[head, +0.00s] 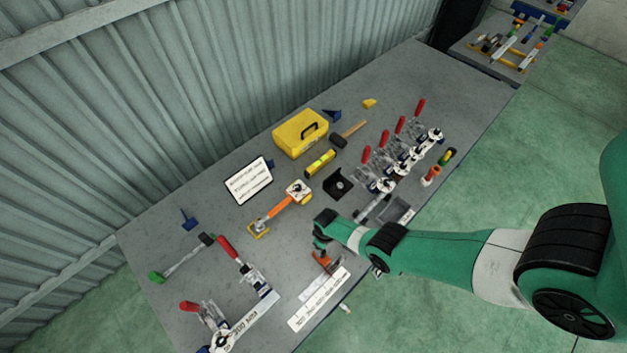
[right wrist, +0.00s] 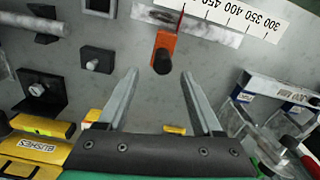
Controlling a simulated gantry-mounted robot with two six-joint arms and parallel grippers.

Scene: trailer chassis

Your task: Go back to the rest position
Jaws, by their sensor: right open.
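My right arm enters from the right in the head view and reaches over the grey bench (head: 210,290). Its gripper (head: 320,246) is above the bench's near part, close to an orange piece (head: 328,262). In the right wrist view the gripper (right wrist: 157,75) is open, its two grey fingers spread with nothing between them. The orange piece with a dark round end (right wrist: 163,50) lies just beyond the fingertips, by a metal strip and a white ruler (right wrist: 250,18). I see no contact between fingers and piece. My left gripper is not in view.
A corrugated wall (head: 150,110) backs the bench.

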